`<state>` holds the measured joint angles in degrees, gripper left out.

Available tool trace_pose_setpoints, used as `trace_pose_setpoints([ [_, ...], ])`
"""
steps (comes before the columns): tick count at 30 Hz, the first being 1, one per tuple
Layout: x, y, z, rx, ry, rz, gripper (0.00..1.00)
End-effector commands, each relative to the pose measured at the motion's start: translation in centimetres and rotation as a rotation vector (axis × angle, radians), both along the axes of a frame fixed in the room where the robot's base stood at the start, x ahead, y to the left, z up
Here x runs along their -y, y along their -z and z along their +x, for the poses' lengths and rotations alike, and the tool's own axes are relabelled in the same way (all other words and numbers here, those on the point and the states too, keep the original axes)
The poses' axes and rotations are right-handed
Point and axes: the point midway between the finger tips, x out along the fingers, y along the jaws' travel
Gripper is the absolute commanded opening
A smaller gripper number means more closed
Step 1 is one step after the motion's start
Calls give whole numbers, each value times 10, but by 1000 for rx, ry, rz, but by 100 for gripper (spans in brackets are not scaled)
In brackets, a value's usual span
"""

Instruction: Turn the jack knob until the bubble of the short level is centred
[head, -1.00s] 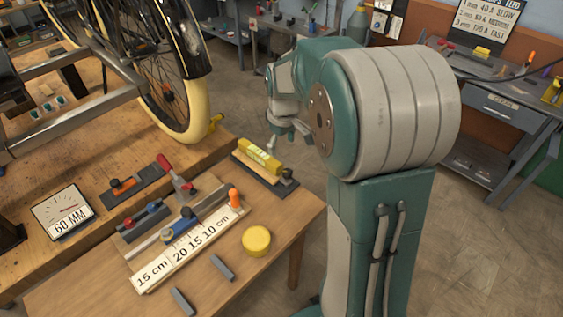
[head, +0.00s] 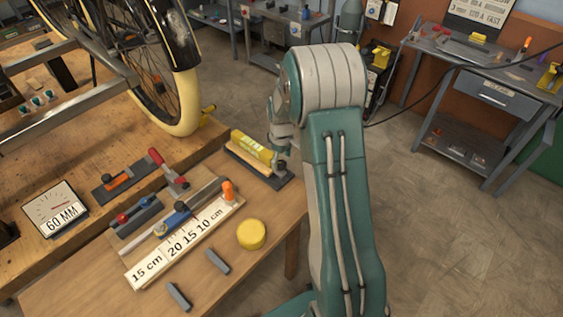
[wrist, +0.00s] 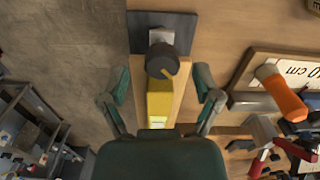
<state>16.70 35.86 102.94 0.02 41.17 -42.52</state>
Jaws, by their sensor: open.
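The short level is a yellow bar (head: 252,147) lying along a dark and wooden base at the right rear corner of the bench; it also shows in the wrist view (wrist: 159,100). The dark round jack knob (wrist: 162,62) stands at one end of it, beside a grey block on the dark end plate. My gripper (wrist: 161,88) is open, its two fingers spread on either side of the level and knob with gaps. In the head view my arm's end (head: 279,132) is over the knob end. I cannot make out the bubble.
A 60 MM dial card (head: 55,209) and a wheel (head: 170,80) are further left.

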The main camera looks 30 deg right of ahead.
Motion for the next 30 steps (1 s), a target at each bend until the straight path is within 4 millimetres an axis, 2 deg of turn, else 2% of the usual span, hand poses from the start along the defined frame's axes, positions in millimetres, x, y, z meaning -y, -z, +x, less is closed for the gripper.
trace_pose_setpoints([
  [4, 0, 13, 0, -1, 0, 0, 82],
  [13, 0, 15, 0, 0, 0, 0, 82],
  [14, 0, 15, 0, 0, 0, 0, 68],
  [15, 0, 15, 0, 0, 0, 0, 50],
  [17, 0, 15, 0, 0, 0, 0, 24],
  [18, 0, 15, 0, 0, 0, 0, 6],
  [19, 0, 15, 0, 0, 0, 0, 0],
  [30, 0, 16, 0, -2, 26, 0, 0],
])
